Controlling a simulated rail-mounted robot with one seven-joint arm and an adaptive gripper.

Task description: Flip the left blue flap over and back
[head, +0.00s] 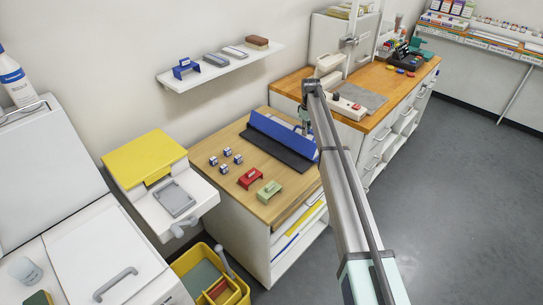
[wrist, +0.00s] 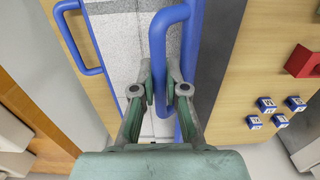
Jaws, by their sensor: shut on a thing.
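A long blue flap (head: 283,137) stands raised at a steep tilt on the wooden worktop, beside a flat dark strip (head: 272,149). In the wrist view its blue handle (wrist: 157,40) runs between my fingers, with the flap seen nearly edge-on (wrist: 190,60). My gripper (wrist: 161,88) is shut on this handle; it shows small behind the flap in the head view (head: 305,129). A second blue handle (wrist: 68,45) sits at the left of the wrist view, apart from my fingers. A pale speckled surface (wrist: 120,45) lies between the handles.
Several small blue-and-white blocks (head: 226,152), a red block (head: 251,178) and a green block (head: 269,191) stand on the worktop (head: 215,180) in front of the dark strip. A wall shelf (head: 220,65) hangs above. A yellow-topped unit (head: 145,157) stands at the left.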

